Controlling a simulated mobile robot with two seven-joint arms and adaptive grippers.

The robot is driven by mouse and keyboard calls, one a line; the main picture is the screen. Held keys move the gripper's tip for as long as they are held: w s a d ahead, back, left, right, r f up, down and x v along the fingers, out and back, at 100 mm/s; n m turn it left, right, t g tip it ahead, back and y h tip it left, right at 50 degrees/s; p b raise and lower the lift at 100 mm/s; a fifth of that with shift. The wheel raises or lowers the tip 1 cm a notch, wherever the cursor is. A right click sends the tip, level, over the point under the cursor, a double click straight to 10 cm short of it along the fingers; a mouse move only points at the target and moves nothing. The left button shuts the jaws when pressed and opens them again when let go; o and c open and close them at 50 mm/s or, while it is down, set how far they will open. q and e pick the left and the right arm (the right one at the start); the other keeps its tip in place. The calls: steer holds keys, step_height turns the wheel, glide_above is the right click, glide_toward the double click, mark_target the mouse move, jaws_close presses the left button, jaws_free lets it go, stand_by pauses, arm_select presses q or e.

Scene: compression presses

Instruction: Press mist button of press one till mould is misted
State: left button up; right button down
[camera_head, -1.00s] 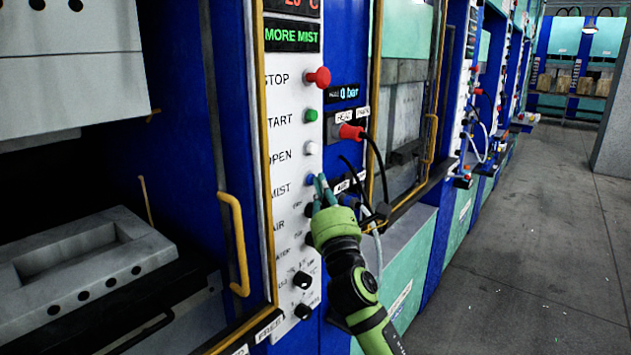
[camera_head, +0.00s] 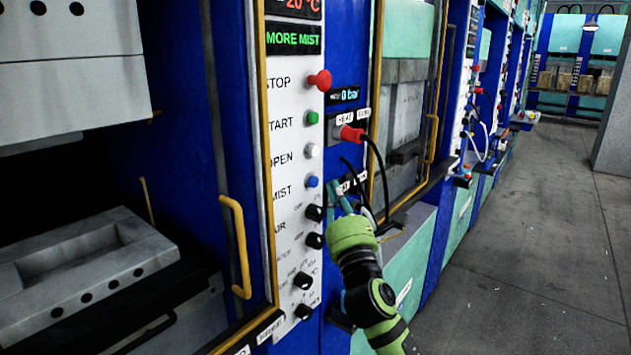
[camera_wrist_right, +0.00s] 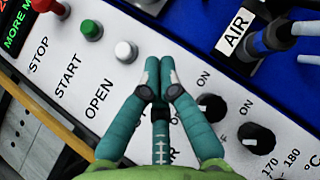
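The control panel of the near press (camera_head: 284,215) has a green-lettered display (camera_head: 292,39) reading MORE MIST. Its blue mist button (camera_head: 312,182) is in clear view in the head view, beside the MIST label. My right gripper (camera_head: 335,191) is just right of the button, apart from it, with nothing held. In the right wrist view its teal fingers (camera_wrist_right: 153,75) are together and appear to hide the mist button. The open press on the left shows the lower mould half (camera_head: 95,262) and the upper half (camera_head: 70,75). My left gripper is not in view.
The red stop button (camera_head: 319,80), green start button (camera_head: 312,117) and white open button (camera_head: 312,150) are above; black knobs (camera_head: 314,213) are below. A red plug (camera_head: 350,133) with a black cable is close by. A yellow handle (camera_head: 236,245) stands left. The floor at right is clear.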

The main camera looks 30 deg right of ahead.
steer(key=shift+s+d+p, duration=0.15)
steer(key=shift+s+d, duration=0.2)
steer(key=shift+s, duration=0.5)
steer(key=shift+s+d+p, duration=0.15)
steer(key=shift+s+d, duration=0.2)
steer(key=shift+s, duration=0.5)
